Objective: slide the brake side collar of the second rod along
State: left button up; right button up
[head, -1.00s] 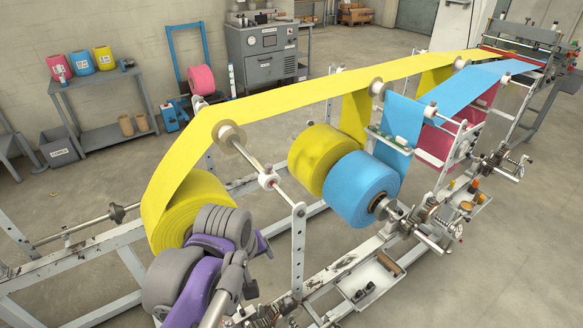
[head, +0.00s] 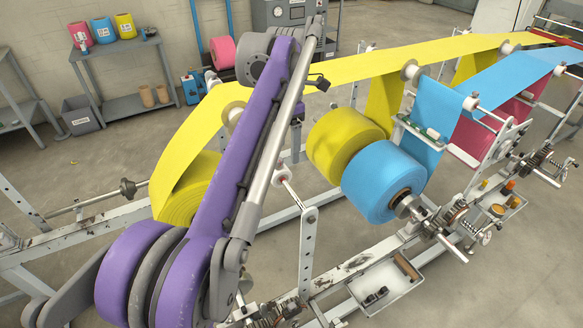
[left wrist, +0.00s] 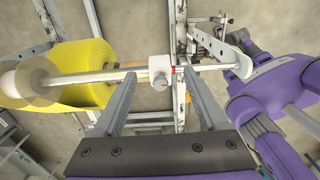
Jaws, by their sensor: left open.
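A thin metal rod (left wrist: 95,77) runs from a cream disc at the yellow web's edge to an upright post. A white collar (left wrist: 160,66) with red marks and a round knob sits on this rod. In the head view the collar (head: 282,172) is just right of my purple arm, with the rod's far part partly hidden behind the arm. My left gripper (left wrist: 160,76) is open. In the left wrist view the collar shows between its two fingertips, with a visible gap on both sides. In the head view the arm hides the fingers. My right gripper is not seen.
The upright post (head: 307,250) with holes stands at the rod's near end. A large yellow roll (head: 187,195) lies left of the arm. Another yellow roll (head: 343,143) and a blue roll (head: 383,182) sit to the right. A tray (head: 388,290) is low in front.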

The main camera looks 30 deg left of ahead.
aim_at(279, 175)
pick_arm(q)
notch_tip(279, 175, down, 8)
jog(key=shift+w, duration=0.1)
jog(key=shift+c, duration=0.3)
grip_shut()
dwell(1.2)
